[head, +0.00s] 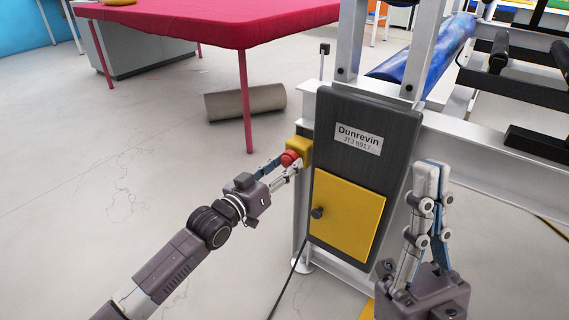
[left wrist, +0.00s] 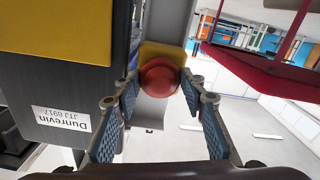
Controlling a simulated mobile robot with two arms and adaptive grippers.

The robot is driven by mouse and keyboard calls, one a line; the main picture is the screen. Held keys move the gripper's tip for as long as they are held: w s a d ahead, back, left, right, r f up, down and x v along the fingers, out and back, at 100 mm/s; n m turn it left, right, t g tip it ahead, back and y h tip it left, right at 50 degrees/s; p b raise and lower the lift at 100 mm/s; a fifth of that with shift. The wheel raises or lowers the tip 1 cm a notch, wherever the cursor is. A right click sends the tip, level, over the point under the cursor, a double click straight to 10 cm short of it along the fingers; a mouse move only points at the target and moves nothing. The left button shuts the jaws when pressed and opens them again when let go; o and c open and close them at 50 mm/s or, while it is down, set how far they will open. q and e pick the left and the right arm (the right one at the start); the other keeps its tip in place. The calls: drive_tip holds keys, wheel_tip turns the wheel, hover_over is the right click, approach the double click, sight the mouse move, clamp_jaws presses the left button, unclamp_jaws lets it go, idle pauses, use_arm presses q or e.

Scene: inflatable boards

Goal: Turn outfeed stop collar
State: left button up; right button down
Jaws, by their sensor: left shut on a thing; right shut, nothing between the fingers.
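A red stop knob (head: 290,158) sits on a small yellow housing (head: 302,150) at the left edge of a dark control panel. My left gripper (head: 282,165) is shut on the red knob, with a finger on either side of it. In the left wrist view the round knob (left wrist: 159,78) lies between the two fingertips, in front of the yellow housing (left wrist: 165,52). Where the fingers touch it is partly hidden. My right gripper (head: 434,170) is shut and empty, pointing up in front of the frame to the right of the panel.
The dark panel (head: 365,106) carries a "Dunrevin" label and a yellow door (head: 345,215) with a black knob. A white machine frame (head: 490,148) runs right, with a blue roll (head: 440,50) behind. A pink-topped table (head: 220,22) and grey roll (head: 246,102) stand back left.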

idle(0.3)
use_arm(q)
drive_tip(key=o, duration=1.2)
drive_tip(key=shift+c, duration=0.2)
drive_tip(key=v, duration=1.2)
